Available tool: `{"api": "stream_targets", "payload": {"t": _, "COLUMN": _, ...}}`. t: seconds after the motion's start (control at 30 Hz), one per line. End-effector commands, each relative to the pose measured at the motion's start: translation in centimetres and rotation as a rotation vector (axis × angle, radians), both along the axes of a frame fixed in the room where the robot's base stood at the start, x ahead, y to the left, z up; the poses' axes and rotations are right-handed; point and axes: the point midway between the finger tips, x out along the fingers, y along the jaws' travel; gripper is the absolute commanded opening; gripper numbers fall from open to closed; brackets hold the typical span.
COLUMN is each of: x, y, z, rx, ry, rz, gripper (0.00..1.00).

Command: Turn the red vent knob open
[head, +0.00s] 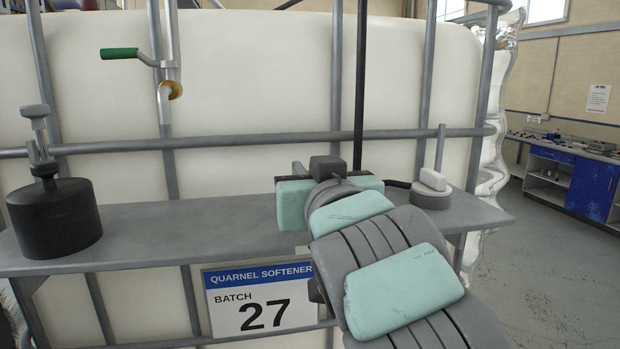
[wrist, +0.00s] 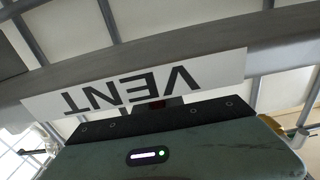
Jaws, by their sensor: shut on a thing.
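My gripper (head: 327,168) is at the grey shelf in front of the white tank, right of the picture's middle. Its fingers are shut on the knob, and the fingertips are hard to see. The white VENT label (wrist: 130,84) appears upside down, just beyond the gripper body. How far the knob is turned cannot be seen.
A black weight-like cylinder (head: 55,217) stands at the shelf's left end, a grey-and-white round piece (head: 432,190) to the right of my gripper. A green-handled crank (head: 120,53) is at upper left. A QUARNEL SOFTENER BATCH 27 sign (head: 262,299) hangs below the shelf (head: 180,232).

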Motion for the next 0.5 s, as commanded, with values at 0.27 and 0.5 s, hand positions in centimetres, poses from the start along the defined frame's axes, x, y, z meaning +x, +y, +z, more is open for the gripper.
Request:
{"api": "stream_targets", "payload": {"t": 0.27, "x": -0.06, "y": 0.16, "z": 0.12, "rx": -0.001, "ry": -0.002, "rz": 0.014, "gripper": 0.0}}
{"api": "stream_targets", "payload": {"t": 0.5, "x": -0.04, "y": 0.17, "z": 0.1, "rx": 0.0, "ry": -0.002, "rz": 0.013, "gripper": 0.17}}
